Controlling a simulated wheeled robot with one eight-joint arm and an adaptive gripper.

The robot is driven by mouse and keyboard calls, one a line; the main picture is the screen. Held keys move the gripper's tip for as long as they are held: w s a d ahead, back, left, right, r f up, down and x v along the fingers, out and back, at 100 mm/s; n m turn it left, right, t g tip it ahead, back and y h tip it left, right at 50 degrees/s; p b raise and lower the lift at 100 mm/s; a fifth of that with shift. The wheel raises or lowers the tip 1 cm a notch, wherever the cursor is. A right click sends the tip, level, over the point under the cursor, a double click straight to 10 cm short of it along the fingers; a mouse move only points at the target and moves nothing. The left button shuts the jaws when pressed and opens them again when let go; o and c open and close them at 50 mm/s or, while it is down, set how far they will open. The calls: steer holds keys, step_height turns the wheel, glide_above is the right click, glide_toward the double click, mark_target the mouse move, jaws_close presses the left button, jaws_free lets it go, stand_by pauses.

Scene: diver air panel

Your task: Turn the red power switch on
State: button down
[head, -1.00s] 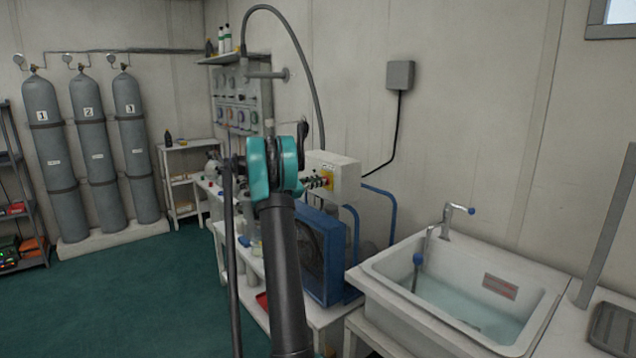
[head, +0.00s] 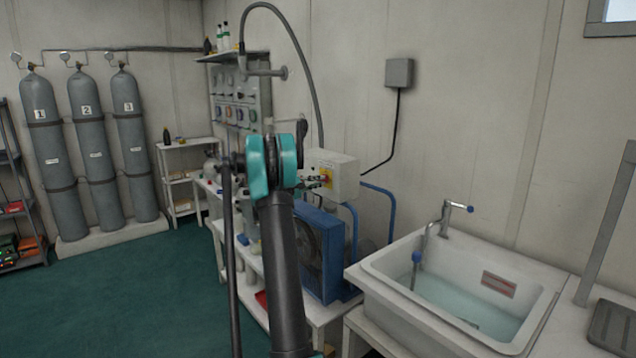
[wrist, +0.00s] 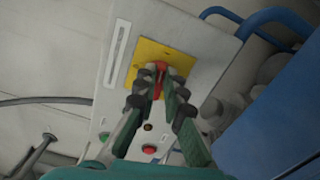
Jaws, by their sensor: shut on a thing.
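The red power switch (wrist: 158,68) sits on a yellow plate (wrist: 146,57) on the front of a pale control box (wrist: 188,29) in the wrist view. My gripper (wrist: 161,82) is shut on the red switch, its two fingertips on either side of the handle. The fingers hide part of the switch, so its exact angle is hard to tell. In the head view the control box (head: 338,178) shows just right of my teal arm joint, with the yellow plate (head: 326,177) on its left face. The gripper is mostly hidden there behind my arm.
A red button (wrist: 149,149) and a green button (wrist: 104,136) sit near the switch on the box. Below the box stands a blue compressor housing (head: 322,250) with blue tubing. A sink (head: 375,268) is at the right. Green floor lies open at the left.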

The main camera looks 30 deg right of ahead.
steer(key=shift+f+m, duration=0.15)
steer(key=shift+m, duration=0.75)
steer(key=c, duration=1.6)
jaws_free()
steer(key=shift+a, duration=0.1)
steer(key=a, duration=0.8)
steer(key=s+a, duration=0.1)
steer(key=a, duration=0.2)
steer(key=shift+a, duration=0.4)
